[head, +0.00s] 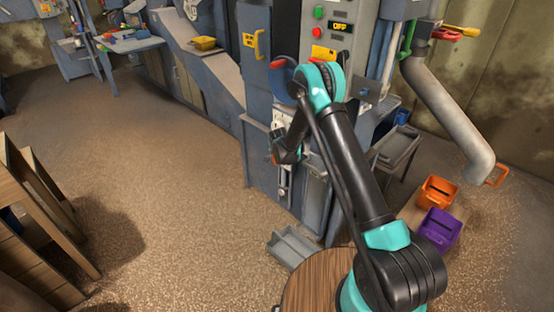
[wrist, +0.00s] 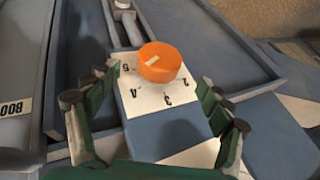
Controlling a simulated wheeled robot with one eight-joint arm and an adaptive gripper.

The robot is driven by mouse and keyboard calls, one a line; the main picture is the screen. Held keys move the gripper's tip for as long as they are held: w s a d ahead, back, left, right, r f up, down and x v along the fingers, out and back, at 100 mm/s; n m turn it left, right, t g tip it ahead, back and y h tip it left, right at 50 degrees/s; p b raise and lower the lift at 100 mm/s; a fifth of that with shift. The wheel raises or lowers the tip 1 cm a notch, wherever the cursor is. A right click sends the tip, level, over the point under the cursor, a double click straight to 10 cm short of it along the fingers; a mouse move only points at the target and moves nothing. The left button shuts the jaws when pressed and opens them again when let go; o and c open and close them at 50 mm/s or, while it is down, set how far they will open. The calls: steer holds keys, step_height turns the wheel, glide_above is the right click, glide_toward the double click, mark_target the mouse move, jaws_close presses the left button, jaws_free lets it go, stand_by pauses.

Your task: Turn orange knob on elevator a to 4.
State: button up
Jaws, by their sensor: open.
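The orange knob (wrist: 161,62) stands on a white dial plate (wrist: 165,97) in the wrist view. The numbers 5, 4, 3 and 2 show around its near side. A pale mark on the knob's top lies on its left part and points roughly toward the 5. My gripper (wrist: 157,97) is open, with green fingers on the left and right of the dial, apart from the knob. In the head view my arm reaches down to the front of the grey-blue elevator machine (head: 258,100). The knob cannot be made out surely there.
A control panel (head: 334,40) with red and green buttons and an "OFF" display is above. A grey tray (head: 292,246) lies on the floor. Orange (head: 437,192) and purple (head: 437,228) bins stand at right, below a pipe (head: 440,110). Floor at left is open.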

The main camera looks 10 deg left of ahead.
steer(key=shift+v, duration=2.3)
steer(key=s+d+r+n+g, duration=0.1)
steer(key=s+d+r+n, duration=0.1)
steer(key=s+d+r, duration=0.7)
steer(key=s+d+r+n, duration=0.2)
steer(key=s+d+r, duration=0.5)
steer(key=d+r, duration=0.4)
steer(key=s+d+n, duration=0.2)
steer(key=s+d, duration=0.4)
steer(key=s, duration=0.8)
steer(key=s+d+n+g+h, duration=0.1)
steer(key=s+d, duration=0.5)
steer(key=s, duration=0.8)
steer(key=shift+s+f+n+g, duration=0.3)
steer(key=shift+f+n, duration=0.2)
steer(key=shift+n, duration=0.3)
steer(key=shift+w, duration=0.1)
